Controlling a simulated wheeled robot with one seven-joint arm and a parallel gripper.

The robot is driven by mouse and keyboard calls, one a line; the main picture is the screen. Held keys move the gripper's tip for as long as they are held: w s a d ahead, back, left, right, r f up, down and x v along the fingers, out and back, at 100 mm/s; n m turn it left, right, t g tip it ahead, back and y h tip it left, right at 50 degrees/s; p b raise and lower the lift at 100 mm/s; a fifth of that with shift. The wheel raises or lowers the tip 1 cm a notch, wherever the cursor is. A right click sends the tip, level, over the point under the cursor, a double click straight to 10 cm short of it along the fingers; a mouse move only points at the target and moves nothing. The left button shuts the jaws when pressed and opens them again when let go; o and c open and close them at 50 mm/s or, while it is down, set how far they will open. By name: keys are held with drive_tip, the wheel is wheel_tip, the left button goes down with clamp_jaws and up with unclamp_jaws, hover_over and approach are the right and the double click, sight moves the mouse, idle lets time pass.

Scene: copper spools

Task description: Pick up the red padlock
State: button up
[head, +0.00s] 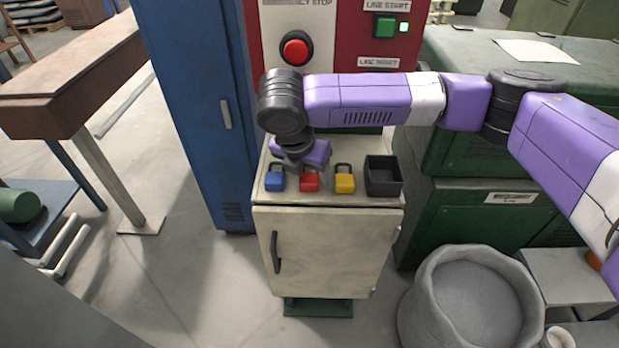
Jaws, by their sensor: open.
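The red padlock (309,183) stands on top of a small cream cabinet (333,225), between a blue padlock (275,180) on its left and a yellow padlock (345,182) on its right. My gripper (305,165) is just behind and above the red padlock, and its dark lower part hides the padlock's top. The gripper is open. The fingertips are small and partly hidden, so I cannot tell whether they touch the red padlock's shackle.
A dark open box (383,177) stands right of the yellow padlock. Behind is a red and cream panel with a red button (295,49) and a green button (385,27). A blue cabinet (190,110) is at left. A large grey round container (470,295) stands at lower right.

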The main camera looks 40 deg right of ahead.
sight(309, 174)
drive_tip(key=shift+f, duration=0.15)
clamp_jaws()
idle(0.4)
drive_tip(key=shift+a+r+b, duration=0.1)
drive_tip(key=shift+r+b, duration=0.2)
drive_tip(key=shift+r, duration=0.35)
wheel_tip(309, 174, up, 6)
drive_tip(key=shift+f+b, duration=0.25)
drive_tip(key=shift+b, duration=0.1)
drive_tip(key=s+a+b, duration=0.1)
drive_tip(key=s+a, duration=1.3)
drive_tip(key=shift+r, duration=0.15)
